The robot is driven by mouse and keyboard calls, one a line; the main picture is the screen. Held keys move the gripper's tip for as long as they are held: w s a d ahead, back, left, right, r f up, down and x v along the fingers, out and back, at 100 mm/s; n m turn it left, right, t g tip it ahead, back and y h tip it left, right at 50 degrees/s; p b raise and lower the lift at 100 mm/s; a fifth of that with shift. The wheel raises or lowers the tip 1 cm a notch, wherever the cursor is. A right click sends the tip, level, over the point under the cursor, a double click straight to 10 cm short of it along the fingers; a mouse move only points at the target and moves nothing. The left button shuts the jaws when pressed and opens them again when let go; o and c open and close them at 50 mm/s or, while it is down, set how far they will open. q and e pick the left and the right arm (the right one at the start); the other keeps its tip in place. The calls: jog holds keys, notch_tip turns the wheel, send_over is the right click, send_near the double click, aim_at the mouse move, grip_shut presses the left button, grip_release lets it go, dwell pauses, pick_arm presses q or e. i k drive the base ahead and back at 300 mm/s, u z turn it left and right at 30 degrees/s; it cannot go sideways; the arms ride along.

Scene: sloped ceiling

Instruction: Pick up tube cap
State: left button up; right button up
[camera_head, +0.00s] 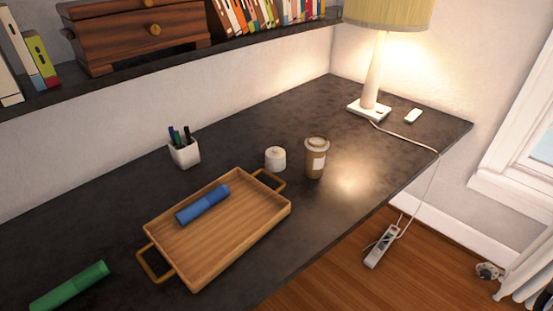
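A blue tube-shaped object (203,204) lies on its side on a wooden tray (232,244), slanting up to the right. A green tube-shaped object (70,287) lies on the dark desk at the lower left, beside the tray and apart from it. Each looks like a cylinder, and I cannot clearly tell which part is a cap. Neither of my grippers is in view.
The desk (330,219) also holds a white cup of pens (184,153), a small white lidded jar (275,159), a lidded coffee cup (316,158) and a lamp (374,70). A shelf (150,66) overhangs the back. The desk's front right edge drops to the floor.

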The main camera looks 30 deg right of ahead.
aim_at(275, 157)
jog(key=u, duration=2.45)
jog(key=k, duration=1.4)
jog(key=z, duration=2.1)
